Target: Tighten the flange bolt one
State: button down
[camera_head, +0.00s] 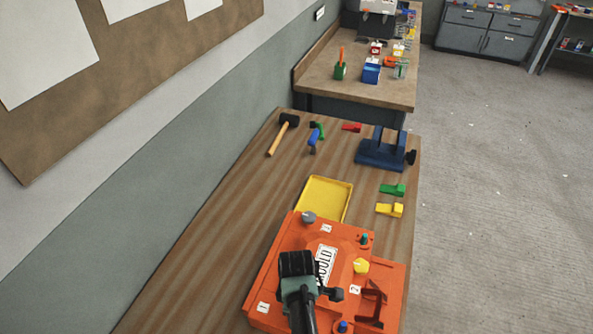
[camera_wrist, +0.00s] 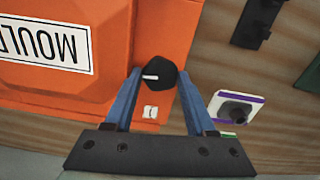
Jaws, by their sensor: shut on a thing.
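The orange mould (camera_head: 345,247) lies on the near end of the wooden table and bears a MOULD plate (camera_wrist: 43,46). In the wrist view, a dark bolt head (camera_wrist: 160,73) with a white mark stands at the mould's edge, by a small white tag (camera_wrist: 150,112) that I cannot read clearly. My gripper (camera_wrist: 159,80) is shut on this bolt, with one blue finger on each side. In the head view my arm hides this bolt and my fingertips. A white tag marked 1 (camera_head: 263,307) shows left of my arm.
The mould also carries a grey knob (camera_head: 308,216), a yellow bolt (camera_head: 361,265) and a dark red clamp (camera_head: 372,303). A yellow tray (camera_head: 325,197) lies behind it. A hammer (camera_head: 283,133), a blue stand (camera_head: 384,153) and coloured clips (camera_head: 390,209) are farther back.

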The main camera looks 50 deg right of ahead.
jog(key=m, duration=0.4)
jog(key=shift+d+m, duration=0.1)
jog(key=shift+m, duration=0.2)
jog(key=m, duration=0.5)
jog(key=shift+p, duration=0.35)
jog(key=m, duration=0.5)
jog(key=shift+m, duration=0.4)
jog(key=m, duration=0.4)
jog(key=shift+m, duration=0.3)
jog(key=m, duration=0.4)
jog(key=shift+m+p, duration=0.3)
jog(key=m, duration=0.3)
jog(key=shift+m, duration=0.3)
jog(key=m, duration=0.3)
jog(key=shift+m, duration=2.2)
